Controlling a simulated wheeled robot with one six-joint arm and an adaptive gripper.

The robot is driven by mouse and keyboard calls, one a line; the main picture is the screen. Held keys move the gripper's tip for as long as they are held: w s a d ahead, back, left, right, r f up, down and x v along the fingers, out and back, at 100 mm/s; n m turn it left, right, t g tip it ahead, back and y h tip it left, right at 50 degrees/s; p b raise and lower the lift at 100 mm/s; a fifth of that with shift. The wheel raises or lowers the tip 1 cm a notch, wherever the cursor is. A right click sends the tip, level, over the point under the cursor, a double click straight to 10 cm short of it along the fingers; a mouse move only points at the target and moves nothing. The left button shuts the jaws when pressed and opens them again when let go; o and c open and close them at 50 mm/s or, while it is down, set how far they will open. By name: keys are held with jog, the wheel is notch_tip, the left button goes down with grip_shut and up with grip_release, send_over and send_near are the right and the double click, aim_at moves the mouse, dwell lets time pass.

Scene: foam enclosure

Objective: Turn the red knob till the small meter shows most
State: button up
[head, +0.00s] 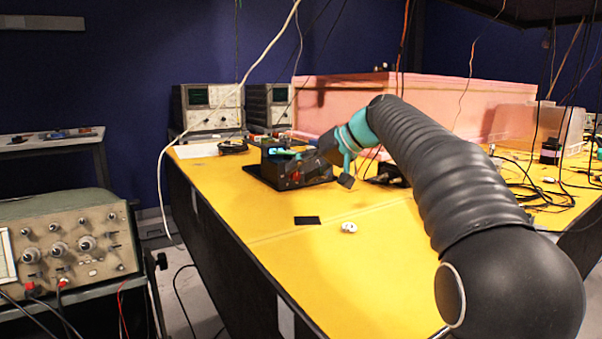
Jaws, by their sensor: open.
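A small black device (262,172) sits on the yellow table top, left of the pink foam box. A small lit bluish patch on its upper left, likely the small meter (270,151), is too small to read. A small red spot, likely the red knob (294,178), shows low on the device and is partly hidden. My gripper (314,167) reaches in from the right over the device, with its dark and teal fingers spread. It is open, and I cannot tell whether a finger touches the knob.
The pink foam box (440,92) stands behind my arm. A black square (307,220) and a small white item (348,227) lie in front. Cables crowd the right side, and a white cable (161,190) hangs at left. The near yellow table top (345,270) is mostly clear.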

jog(key=v, duration=1.1)
jog(key=shift+r, duration=0.2)
jog(key=shift+d, duration=0.1)
